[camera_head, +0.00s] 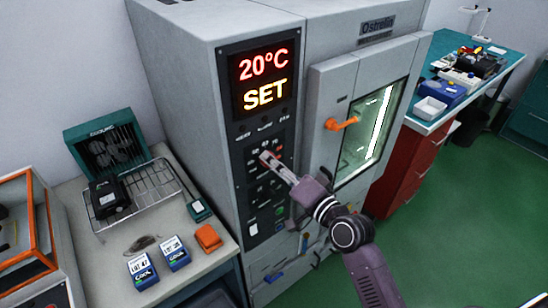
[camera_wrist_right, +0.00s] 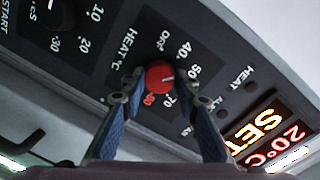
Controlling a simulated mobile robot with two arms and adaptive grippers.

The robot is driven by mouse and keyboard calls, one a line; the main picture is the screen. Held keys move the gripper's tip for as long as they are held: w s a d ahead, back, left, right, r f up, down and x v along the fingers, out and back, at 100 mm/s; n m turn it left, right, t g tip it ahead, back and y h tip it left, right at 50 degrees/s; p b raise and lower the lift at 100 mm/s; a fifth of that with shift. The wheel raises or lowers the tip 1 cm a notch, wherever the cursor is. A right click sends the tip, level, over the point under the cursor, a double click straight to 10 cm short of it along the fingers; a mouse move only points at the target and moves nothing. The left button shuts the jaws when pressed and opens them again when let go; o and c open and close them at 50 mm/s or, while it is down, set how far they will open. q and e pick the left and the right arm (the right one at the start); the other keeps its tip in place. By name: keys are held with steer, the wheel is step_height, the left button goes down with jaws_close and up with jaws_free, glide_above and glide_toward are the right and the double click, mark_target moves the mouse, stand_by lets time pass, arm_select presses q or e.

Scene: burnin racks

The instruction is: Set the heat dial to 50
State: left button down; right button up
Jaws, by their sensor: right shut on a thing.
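The heat dial (camera_wrist_right: 160,75) is a round red knob on the dark control panel, beneath the HEAT °C label in the right wrist view. Numbers including OFF, 40, 50 and 70 ring it. A pale mark shows on its face, but I cannot tell exactly which number it points at. My right gripper (camera_head: 266,158) reaches the panel; in the wrist view its two fingers (camera_wrist_right: 156,84) are shut on the knob from both sides. In the head view the gripper mostly hides the dial. The display (camera_head: 265,80) reads 20°C and SET. My left gripper is not in view.
Another dial (camera_wrist_right: 62,14) with 10, 20 and 30 sits beside the heat dial. The chamber door (camera_head: 375,120) has an orange handle (camera_head: 342,124). A side table holds a wire rack (camera_head: 155,185), a fan box (camera_head: 105,140) and small boxes. Green floor is clear at right.

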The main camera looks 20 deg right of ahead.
steer(key=shift+m+p, duration=0.35)
steer(key=shift+m, duration=0.25)
steer(key=o, duration=1.1)
steer(key=shift+o, duration=0.2)
steer(key=f+v, duration=0.1)
steer(key=v, duration=1.1)
steer(key=shift+r, duration=0.5)
steer(key=shift+f, duration=0.1)
